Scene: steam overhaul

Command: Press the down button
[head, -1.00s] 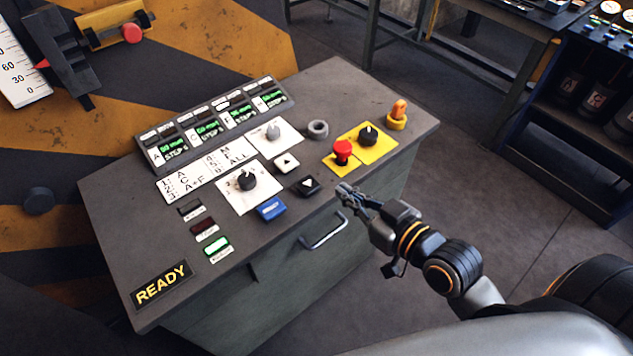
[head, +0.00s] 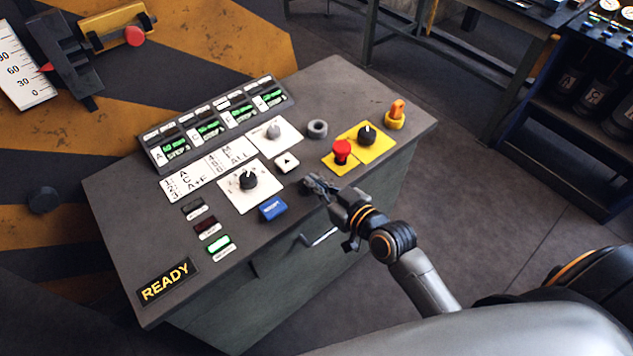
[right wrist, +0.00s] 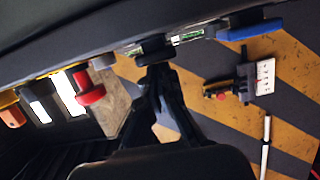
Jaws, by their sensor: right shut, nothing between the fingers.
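The control desk (head: 120,230) stands in the middle of the head view. My right gripper (head: 310,183) is shut and empty at the desk's front edge, over the spot of the black arrow button, and hides it there. In the right wrist view the fingertips (right wrist: 155,72) point at a dark round button (right wrist: 154,51), which seems to be that black one. They are very close to it; I cannot tell whether they touch. The white arrow button (head: 287,162) shows just behind the gripper. My left gripper is not in view.
The blue button (head: 273,208) is left of my right gripper, and the red mushroom button (head: 342,150) is right of it. A selector knob (head: 249,179) is nearby on a white plate. A metal handle (head: 320,236) sticks out of the desk front below my gripper.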

